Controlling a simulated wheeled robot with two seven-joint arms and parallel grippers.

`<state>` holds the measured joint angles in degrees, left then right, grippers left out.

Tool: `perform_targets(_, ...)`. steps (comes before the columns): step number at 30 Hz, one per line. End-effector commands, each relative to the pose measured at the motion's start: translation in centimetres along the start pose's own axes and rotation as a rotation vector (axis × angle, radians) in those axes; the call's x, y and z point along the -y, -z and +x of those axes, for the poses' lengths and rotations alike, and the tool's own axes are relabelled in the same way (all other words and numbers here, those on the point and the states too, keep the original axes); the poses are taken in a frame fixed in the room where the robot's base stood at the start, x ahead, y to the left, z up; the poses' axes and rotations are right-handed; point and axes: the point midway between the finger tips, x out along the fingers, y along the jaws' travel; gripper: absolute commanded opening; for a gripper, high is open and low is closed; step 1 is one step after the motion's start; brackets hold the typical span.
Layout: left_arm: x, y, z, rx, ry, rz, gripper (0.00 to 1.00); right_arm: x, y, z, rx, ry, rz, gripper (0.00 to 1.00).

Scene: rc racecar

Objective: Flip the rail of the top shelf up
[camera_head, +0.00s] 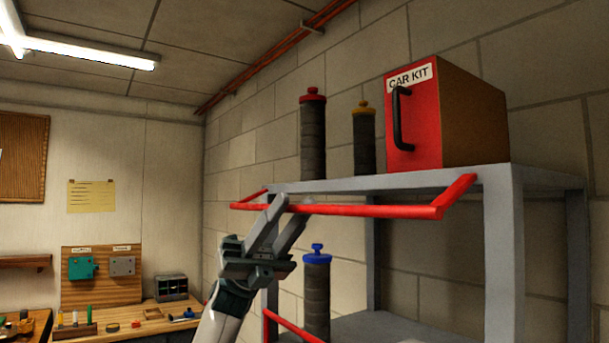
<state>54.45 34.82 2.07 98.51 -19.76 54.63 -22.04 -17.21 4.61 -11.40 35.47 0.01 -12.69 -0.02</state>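The red rail (375,210) of the grey top shelf (345,185) is a long bar with a short side arm at each end. It sticks out in front of the shelf, about level with the shelf board. My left gripper (294,206) reaches up from below to the left part of the bar. Its two fingers are apart, one crossing in front of the bar and the other ending at the bar's lower edge. I cannot tell whether they touch it. My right gripper is not in view.
A red-fronted CAR KIT box (460,115), a red-capped cylinder (313,140) and a yellow-capped cylinder (364,140) stand on the top shelf. A blue-capped cylinder (317,295) stands below, near a lower red rail (290,326). A workbench (140,325) is at left.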

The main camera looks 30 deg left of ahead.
Motion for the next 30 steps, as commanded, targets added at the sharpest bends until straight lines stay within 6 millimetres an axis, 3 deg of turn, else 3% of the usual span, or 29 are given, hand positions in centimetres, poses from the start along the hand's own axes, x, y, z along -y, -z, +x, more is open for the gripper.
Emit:
perform_targets(3,0.1,-0.2,2.2,-0.001,0.002,0.0,0.29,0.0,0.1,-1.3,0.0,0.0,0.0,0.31)
perform_targets(9,0.0,-0.1,4.2,0.0,0.0,-0.001,0.29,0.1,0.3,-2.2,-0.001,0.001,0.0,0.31)
perform_targets(22,0.0,0.0,4.8,0.001,0.0,-0.001,0.29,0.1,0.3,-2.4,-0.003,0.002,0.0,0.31)
perform_targets(26,0.0,0.0,4.8,0.001,0.0,-0.001,0.0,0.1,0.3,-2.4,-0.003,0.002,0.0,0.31)
perform_targets(30,0.0,0.0,4.8,0.001,0.0,-0.001,0.0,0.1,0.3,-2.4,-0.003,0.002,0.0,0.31)
